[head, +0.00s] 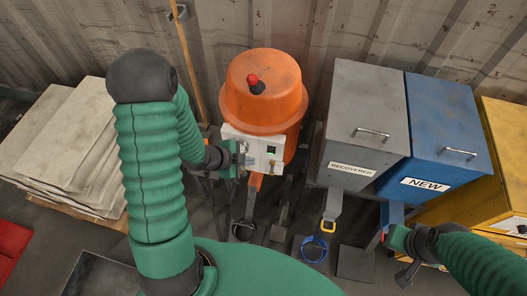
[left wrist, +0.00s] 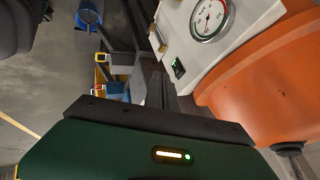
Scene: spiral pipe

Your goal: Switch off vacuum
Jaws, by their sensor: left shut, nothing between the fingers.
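The orange vacuum (head: 262,115) stands upright against the wall, with a red and black knob (head: 255,84) on its lid. In the left wrist view the panel (left wrist: 240,15) shows a round gauge (left wrist: 209,18) and the switch (left wrist: 178,68). My left gripper (head: 246,160) is shut and empty, close in front of the panel's left part. Its fingers (left wrist: 160,88) appear just beside the switch; contact cannot be told. My right gripper (head: 388,232) is at the lower right, its jaws unclear.
A grey bin marked RECOVERED (head: 363,110), a blue bin marked NEW (head: 445,125) and a yellow bin (head: 508,150) stand to the right. Stacked pale slabs (head: 62,140) lie at left. A wooden pole (head: 188,65) leans beside the vacuum.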

